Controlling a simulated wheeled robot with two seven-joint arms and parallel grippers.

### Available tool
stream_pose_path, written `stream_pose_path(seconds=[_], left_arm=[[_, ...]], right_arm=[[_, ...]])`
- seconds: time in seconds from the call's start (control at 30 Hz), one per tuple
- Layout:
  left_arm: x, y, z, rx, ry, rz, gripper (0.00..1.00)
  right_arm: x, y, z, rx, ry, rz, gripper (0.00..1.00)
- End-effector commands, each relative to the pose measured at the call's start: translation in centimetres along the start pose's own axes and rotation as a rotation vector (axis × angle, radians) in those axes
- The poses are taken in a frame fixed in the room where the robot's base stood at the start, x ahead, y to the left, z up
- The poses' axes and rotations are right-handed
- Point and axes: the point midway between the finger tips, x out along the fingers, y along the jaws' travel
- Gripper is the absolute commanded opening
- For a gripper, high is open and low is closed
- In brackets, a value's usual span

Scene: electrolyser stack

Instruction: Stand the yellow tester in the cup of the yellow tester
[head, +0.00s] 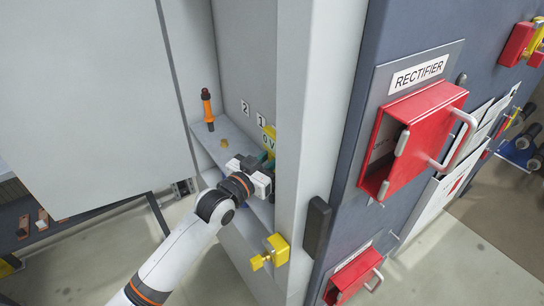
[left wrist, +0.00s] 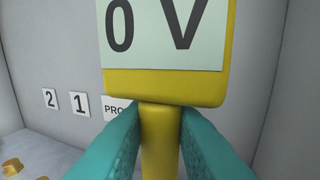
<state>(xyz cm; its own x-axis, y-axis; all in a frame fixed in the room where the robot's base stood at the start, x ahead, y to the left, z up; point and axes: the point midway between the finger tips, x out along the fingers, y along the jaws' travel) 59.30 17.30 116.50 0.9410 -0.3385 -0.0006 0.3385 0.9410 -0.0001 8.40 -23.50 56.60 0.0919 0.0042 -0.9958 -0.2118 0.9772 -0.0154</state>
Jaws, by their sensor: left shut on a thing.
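The yellow tester (left wrist: 165,85) has a pale display that reads "0 V". In the left wrist view the teal fingers of my left gripper (left wrist: 160,145) are shut on its yellow handle, below the display. In the head view the tester (head: 269,132) shows partly behind a grey cabinet edge, with my left gripper (head: 262,163) just below it. The tester looks upright. A small yellow cup-like piece (head: 224,142) sits on the grey shelf; a yellow piece (left wrist: 12,167) also shows at the lower left of the wrist view. I cannot tell whose cup it is. My right gripper is out of view.
An orange tool with a dark tip (head: 207,108) stands on the shelf (head: 235,130). Labels "2" and "1" (head: 261,120) are on the wall behind. The grey cabinet post (head: 315,130) closes off the right side. A yellow padlock-like piece (head: 275,250) hangs below.

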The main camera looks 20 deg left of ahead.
Motion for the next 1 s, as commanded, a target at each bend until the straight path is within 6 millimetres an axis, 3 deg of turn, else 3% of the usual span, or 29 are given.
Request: stream_pose_path(seconds=[1.0], left_arm=[[0.0, 0.0, -2.6, 0.001, -0.001, 0.000, 0.00]], right_arm=[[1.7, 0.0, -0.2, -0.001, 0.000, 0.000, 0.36]])
